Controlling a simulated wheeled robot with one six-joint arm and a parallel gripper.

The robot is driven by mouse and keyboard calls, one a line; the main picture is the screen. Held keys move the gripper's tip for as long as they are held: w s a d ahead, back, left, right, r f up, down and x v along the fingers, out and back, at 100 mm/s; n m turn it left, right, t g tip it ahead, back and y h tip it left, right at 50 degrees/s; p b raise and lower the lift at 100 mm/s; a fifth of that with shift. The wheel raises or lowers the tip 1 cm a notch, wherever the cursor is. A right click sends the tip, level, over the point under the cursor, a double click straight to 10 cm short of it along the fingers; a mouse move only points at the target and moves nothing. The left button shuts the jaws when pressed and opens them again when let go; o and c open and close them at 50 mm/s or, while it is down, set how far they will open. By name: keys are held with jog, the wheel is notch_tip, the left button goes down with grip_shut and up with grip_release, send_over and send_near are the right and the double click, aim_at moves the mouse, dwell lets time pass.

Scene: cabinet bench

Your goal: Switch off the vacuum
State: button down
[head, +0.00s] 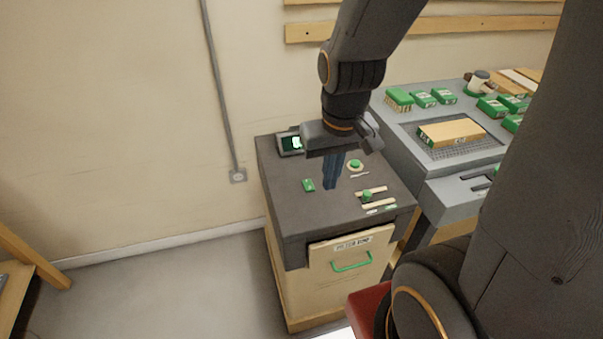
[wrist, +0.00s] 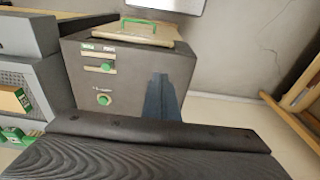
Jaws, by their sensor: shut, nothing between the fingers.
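A cabinet with a dark top (head: 285,212) carries several green controls; I cannot read which belongs to the vacuum. A small green switch (head: 308,185) lies just left of my fingers. A round green knob (head: 355,165) is to their right, and a green slider knob (head: 367,196) sits on pale strips nearer the front. In the wrist view the round knob (wrist: 103,100) and slider knob (wrist: 106,67) show; the small switch is not visible. My gripper (head: 329,186) points down with blue fingers together, empty, over the top beside the switch. Whether the tips touch the top is unclear.
A small lit display (head: 291,143) stands at the cabinet's back left. The front has a labelled panel with a green handle (head: 352,262). A grey bench (head: 413,135) with green boxes adjoins on the right. Floor to the left is clear.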

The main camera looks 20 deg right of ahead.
jog(key=shift+w, duration=0.1)
jog(key=n+g+b, duration=0.1)
jog(key=n+b, duration=0.2)
jog(key=n, duration=1.5)
send_over(306, 181)
jog(key=shift+f, duration=0.4)
notch_tip(306, 181, down, 13)
jog(key=p, duration=0.3)
jog(key=shift+f+p, duration=0.3)
jog(key=shift+f, duration=0.25)
